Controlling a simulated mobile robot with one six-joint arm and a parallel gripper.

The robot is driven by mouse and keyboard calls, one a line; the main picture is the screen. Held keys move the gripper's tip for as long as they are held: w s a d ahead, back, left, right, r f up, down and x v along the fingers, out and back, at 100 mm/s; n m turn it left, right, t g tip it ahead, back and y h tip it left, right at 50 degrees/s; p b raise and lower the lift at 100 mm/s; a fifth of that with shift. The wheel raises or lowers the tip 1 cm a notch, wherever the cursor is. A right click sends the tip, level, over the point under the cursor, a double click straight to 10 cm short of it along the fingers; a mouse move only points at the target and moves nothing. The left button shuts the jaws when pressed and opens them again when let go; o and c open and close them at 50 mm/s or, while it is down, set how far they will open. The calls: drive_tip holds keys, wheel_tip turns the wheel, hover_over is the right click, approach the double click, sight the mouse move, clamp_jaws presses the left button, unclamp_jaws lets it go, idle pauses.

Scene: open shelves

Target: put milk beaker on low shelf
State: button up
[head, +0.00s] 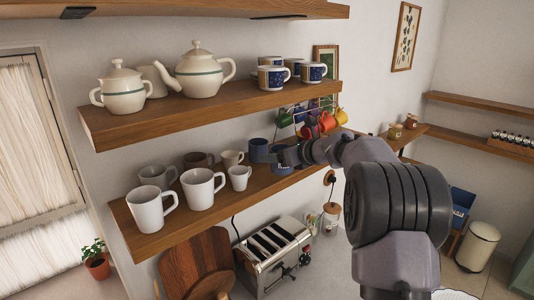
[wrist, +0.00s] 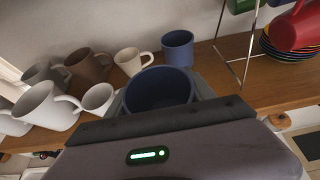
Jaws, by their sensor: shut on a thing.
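A dark blue beaker (head: 282,165) is between the jaws of my gripper (head: 290,156) at the right part of the low shelf (head: 150,244). Pale marks show on its side, too small to read. In the wrist view my gripper (wrist: 160,100) is shut on this beaker (wrist: 158,88), which looks upright with its open top showing. Its base is hidden, so I cannot tell whether it touches the shelf. A second blue beaker (wrist: 177,48) stands just behind it on the shelf, and also shows in the head view (head: 258,149).
White mugs (head: 201,190), a small cream jug (head: 239,178) and a brown mug (wrist: 88,65) stand left of the held beaker. A wire rack (wrist: 235,45) with coloured cups is to the right. The upper shelf (head: 115,132) holds teapots. A toaster (head: 272,255) is below.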

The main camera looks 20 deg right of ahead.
drive_tip(key=w+p, duration=0.3)
drive_tip(key=w, duration=0.3)
drive_tip(key=shift+w+d+f, duration=0.1)
drive_tip(key=shift+w+d, duration=0.05)
drive_tip(key=shift+w, duration=0.2)
wheel_tip(320, 180, down, 4)
drive_tip(key=shift+r, duration=0.1)
drive_tip(key=o, duration=1.7)
drive_tip(key=shift+f, duration=0.2)
